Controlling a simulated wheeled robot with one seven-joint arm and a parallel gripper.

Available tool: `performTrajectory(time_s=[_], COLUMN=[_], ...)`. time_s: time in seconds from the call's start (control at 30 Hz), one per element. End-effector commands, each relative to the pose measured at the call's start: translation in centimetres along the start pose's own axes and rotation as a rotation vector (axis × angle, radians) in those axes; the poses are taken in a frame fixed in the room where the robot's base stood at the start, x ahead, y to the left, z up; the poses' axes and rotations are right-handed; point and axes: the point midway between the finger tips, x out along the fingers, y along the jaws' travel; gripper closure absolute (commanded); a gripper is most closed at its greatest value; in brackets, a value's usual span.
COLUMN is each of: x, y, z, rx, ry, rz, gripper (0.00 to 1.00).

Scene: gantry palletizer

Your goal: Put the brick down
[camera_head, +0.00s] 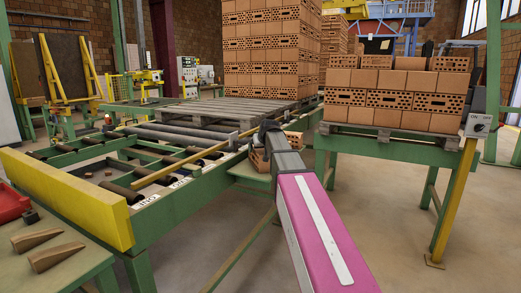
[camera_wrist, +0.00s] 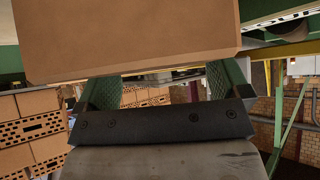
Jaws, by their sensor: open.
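An orange-brown brick (camera_head: 259,161) shows beside the dark end of my arm in the head view, over a small green ledge (camera_head: 243,172); my arm partly hides it. My gripper (camera_head: 268,138) is at the brick, its fingers mostly hidden there. In the wrist view a large plain brick face (camera_wrist: 130,40) fills the upper part. The two green-padded fingers of my gripper (camera_wrist: 162,85) stand wide apart below its edge, with a visible gap between them. The gripper is open. Whether the pads touch the brick I cannot tell.
A roller conveyor (camera_head: 150,185) with a yellow side beam (camera_head: 65,200) lies left. A wooden pallet (camera_head: 205,110) and a tall brick stack (camera_head: 265,50) stand behind. Another pallet (camera_head: 385,135) of bricks (camera_head: 410,100) stands right. A switch box (camera_head: 478,125) is on a yellow post.

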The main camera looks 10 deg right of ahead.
Motion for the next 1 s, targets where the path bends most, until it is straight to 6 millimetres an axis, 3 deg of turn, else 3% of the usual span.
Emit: performTrajectory(time_s=[0.6, 0.83, 1.0], x=[-10.4, -11.7, -9.9], y=[0.0, 0.0, 0.1], z=[0.1, -0.1, -1.9], rx=[0.0, 0.0, -0.004], ry=[0.002, -0.007, -0.122], rz=[0.001, 0.0, -0.005], gripper=[0.06, 0.01, 0.01])
